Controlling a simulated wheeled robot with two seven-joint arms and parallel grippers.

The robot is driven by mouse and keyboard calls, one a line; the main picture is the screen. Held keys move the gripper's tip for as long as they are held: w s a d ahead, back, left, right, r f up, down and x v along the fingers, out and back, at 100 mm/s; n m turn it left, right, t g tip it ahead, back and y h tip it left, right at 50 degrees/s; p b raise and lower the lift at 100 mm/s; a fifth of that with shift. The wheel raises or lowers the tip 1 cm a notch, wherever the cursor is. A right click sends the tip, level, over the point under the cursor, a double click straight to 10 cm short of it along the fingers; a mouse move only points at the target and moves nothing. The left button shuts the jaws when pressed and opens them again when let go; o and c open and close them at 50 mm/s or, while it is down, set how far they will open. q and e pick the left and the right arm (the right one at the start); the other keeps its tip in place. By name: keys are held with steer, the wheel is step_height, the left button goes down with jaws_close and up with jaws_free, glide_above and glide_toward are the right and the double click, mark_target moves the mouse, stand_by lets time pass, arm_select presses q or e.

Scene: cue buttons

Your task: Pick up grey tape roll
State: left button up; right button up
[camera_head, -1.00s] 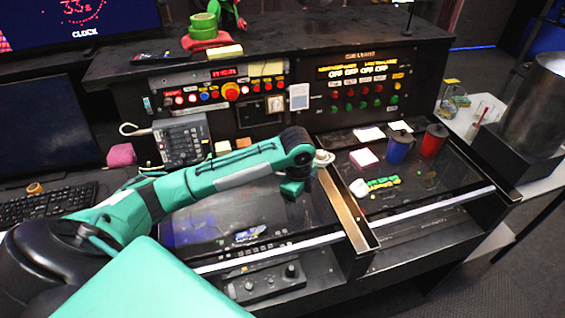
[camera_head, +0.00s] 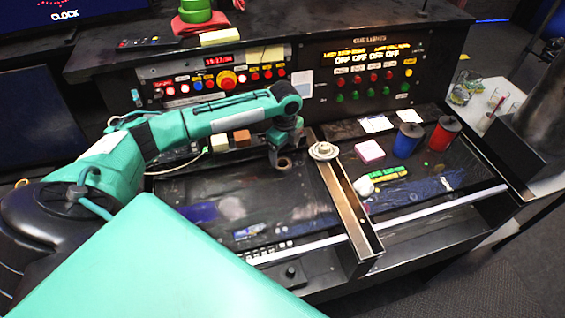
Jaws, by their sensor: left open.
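A pale grey roll (camera_head: 323,151), which looks like the grey tape roll, lies flat at the back end of the metal divider between the two desk panels. My left gripper (camera_head: 278,157) points down just left of it, over the back of the left panel. It is open, and no roll shows between its fingers. A small brownish ring (camera_head: 284,164) shows right at the fingertips; I cannot tell whether it touches them. My right gripper is not in view.
A pink note block (camera_head: 369,151), a blue can (camera_head: 407,141) and a red can (camera_head: 442,134) stand on the right panel. Green tape rolls (camera_head: 196,12) sit on top of the console (camera_head: 300,45).

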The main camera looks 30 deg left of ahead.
mark_target(282, 167)
arm_select(q)
steer(key=shift+a+f+p, duration=0.1)
steer(key=shift+f+p, duration=0.25)
steer(key=shift+f, duration=0.15)
steer(key=f, duration=0.1)
steer(key=f+p, duration=0.1)
steer(key=f, duration=0.1)
steer(key=shift+a+f+p, duration=0.3)
steer(key=shift+a, duration=0.1)
steer(key=shift+f, duration=0.5)
steer(key=c, duration=1.1)
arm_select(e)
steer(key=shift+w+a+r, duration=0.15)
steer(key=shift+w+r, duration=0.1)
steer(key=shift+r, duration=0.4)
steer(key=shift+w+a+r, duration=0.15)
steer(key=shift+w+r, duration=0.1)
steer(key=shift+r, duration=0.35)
